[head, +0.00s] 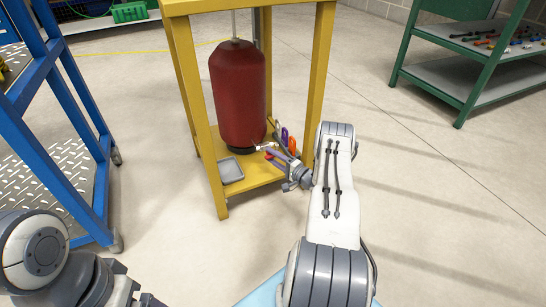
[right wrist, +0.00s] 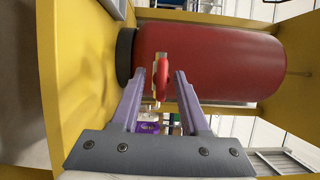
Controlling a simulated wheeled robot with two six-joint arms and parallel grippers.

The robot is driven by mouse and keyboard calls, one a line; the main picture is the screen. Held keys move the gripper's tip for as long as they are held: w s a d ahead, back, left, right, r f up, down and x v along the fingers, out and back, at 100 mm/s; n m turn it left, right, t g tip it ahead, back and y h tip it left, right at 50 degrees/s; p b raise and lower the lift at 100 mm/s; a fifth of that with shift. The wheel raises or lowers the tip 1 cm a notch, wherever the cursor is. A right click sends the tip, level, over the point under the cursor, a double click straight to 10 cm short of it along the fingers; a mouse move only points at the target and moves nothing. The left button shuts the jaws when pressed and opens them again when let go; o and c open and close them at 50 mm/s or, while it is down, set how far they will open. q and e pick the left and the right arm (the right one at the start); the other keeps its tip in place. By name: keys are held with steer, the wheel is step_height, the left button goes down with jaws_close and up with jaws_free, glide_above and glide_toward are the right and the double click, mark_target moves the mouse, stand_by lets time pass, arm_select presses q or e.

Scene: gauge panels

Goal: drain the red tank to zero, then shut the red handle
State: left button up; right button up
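The red tank (head: 238,95) stands upright on the lower shelf of a yellow stand; it lies sideways in the right wrist view (right wrist: 205,62). The red handle (right wrist: 163,78) is near the tank's base, between the fingertips of my right gripper (right wrist: 162,76). Gaps show on both sides of the handle, so the gripper looks open around it. In the head view my right gripper (head: 272,151) is low at the tank's right side. Only part of my left arm shows at the bottom left; its fingers are out of frame. No gauge reading can be seen.
A purple handle (head: 284,136) and an orange handle (head: 292,146) are close beside my right gripper. A grey tray (head: 230,170) sits on the shelf. The yellow stand's legs (head: 318,85) frame the tank. A blue rack (head: 85,100) is left, a green bench (head: 480,85) right.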

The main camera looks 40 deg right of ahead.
steer(key=s+d+p, duration=0.1)
steer(key=s+p, duration=0.3)
steer(key=s, duration=0.6)
steer(key=shift+s+d, duration=0.2)
steer(key=shift+d, duration=0.1)
